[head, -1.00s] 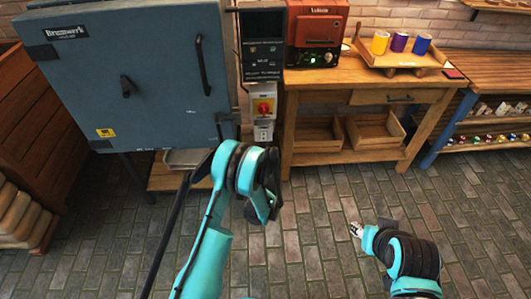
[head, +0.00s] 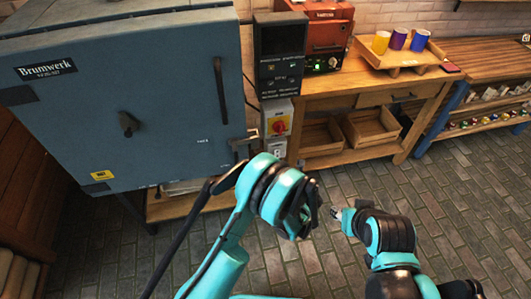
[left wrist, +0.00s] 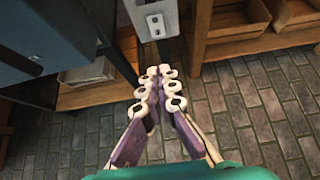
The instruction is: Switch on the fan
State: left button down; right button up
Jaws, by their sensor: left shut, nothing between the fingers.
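No thing in view is plainly a fan.
A dark control panel (head: 280,55) stands above the switch box. An orange-red machine (head: 325,38) with a green light sits on the wooden workbench (head: 350,97). A wooden tray (head: 410,58) holds coloured cups. The brick floor (head: 460,180) is clear at right.

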pick_arm(q)
jog(key=b, duration=0.5)
send_near(277, 153)
jog(key=w+a+f, duration=0.1)
jog(key=w+f, duration=0.3)
jog(key=f, duration=0.2)
jog(key=shift+w+f, duration=0.35)
jog(key=shift+a, duration=0.1)
